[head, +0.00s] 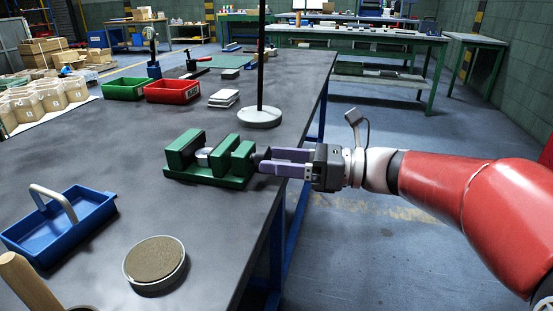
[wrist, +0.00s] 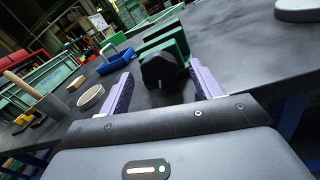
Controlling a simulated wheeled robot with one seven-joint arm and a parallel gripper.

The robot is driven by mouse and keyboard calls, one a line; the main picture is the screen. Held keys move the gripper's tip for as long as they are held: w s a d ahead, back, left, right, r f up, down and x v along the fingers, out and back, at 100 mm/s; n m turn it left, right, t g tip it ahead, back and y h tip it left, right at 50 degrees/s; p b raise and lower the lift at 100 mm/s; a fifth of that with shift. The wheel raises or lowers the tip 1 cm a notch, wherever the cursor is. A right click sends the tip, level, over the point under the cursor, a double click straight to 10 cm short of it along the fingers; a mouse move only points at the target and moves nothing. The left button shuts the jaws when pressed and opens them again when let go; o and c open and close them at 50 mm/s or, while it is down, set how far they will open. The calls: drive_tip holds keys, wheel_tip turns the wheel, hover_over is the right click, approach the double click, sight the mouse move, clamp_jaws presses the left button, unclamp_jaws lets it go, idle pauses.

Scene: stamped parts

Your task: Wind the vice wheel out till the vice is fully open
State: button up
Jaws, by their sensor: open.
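The green vice (head: 208,181) sits near the right edge of the grey workbench. Its two jaw blocks stand apart, with a round pale metal part (head: 204,156) between them. The black vice wheel (wrist: 162,71) is on the vice's near end in the wrist view; in the head view it is mostly hidden by my fingers. My gripper (head: 265,161) reaches in from the right, level with the wheel. Its purple fingers are open, one on each side of the wheel in the wrist view (wrist: 160,80). I cannot tell whether they touch it.
A black pole on a round grey base (head: 259,118) stands behind the vice. A blue tray with a handle (head: 62,228) and a round dish (head: 155,262) lie in front. Green and red bins (head: 171,91) are farther back. The bench around the vice is clear.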

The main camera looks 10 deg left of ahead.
drive_tip(key=shift+a, duration=0.55)
drive_tip(key=shift+c, duration=0.4)
drive_tip(key=c, duration=0.9)
drive_tip(key=shift+n, duration=0.3)
drive_tip(key=n+b, duration=0.1)
drive_tip(key=n, duration=0.1)
drive_tip(key=shift+f+n+b, duration=0.1)
drive_tip(key=shift+n+b, duration=0.2)
drive_tip(key=shift+b, duration=0.05)
drive_tip(key=n+b, duration=0.2)
drive_tip(key=n, duration=0.1)
drive_tip(key=shift+s+n, duration=0.1)
drive_tip(key=shift+n, duration=0.2)
drive_tip(key=n+b, duration=0.3)
drive_tip(key=n, duration=0.1)
drive_tip(key=shift+t+h+b, duration=0.3)
drive_tip(key=shift+b, duration=0.1)
drive_tip(key=shift+s+n+b, duration=0.1)
drive_tip(key=shift+n+b, duration=1.05)
drive_tip(key=shift+n, duration=0.15)
